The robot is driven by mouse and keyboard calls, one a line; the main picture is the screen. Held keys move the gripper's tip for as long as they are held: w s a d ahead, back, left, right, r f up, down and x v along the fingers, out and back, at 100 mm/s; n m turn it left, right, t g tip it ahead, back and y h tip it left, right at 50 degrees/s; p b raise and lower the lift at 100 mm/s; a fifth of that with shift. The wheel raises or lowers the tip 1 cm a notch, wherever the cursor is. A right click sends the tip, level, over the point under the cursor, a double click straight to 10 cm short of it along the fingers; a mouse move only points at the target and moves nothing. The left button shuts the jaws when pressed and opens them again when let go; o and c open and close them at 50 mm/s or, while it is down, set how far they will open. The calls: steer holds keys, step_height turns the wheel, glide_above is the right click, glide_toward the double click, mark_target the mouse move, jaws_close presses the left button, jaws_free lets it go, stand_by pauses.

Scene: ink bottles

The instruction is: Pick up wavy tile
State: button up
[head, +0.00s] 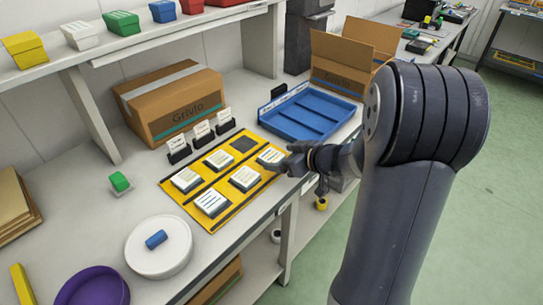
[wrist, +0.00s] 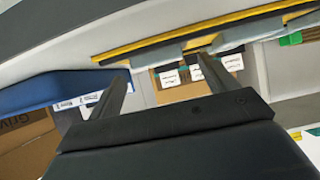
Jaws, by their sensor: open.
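A yellow board (head: 188,204) lies on the table with several white-topped tiles on it and one dark empty-looking square (head: 243,144). The tiles include a front one (head: 211,202), a middle one (head: 245,178) and a right one (head: 271,156). Their markings are too small to tell which is wavy. My gripper (head: 291,163) is at the board's right edge, beside the right tile. In the wrist view, my gripper (wrist: 163,68) has its fingers apart with nothing clearly between them. The board's yellow edge (wrist: 160,46) and grey tile sides show beyond the fingertips.
A blue tray (head: 290,128) lies behind the board, near my gripper. Card holders (head: 202,132) and a cardboard box (head: 172,102) stand at the back. A white round dish (head: 146,262) and a purple bowl (head: 93,288) are at front left.

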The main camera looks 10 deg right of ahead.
mark_target(272, 158)
steer(key=shift+x, duration=1.15)
steer(key=shift+c, duration=0.2)
steer(key=c, duration=1.1)
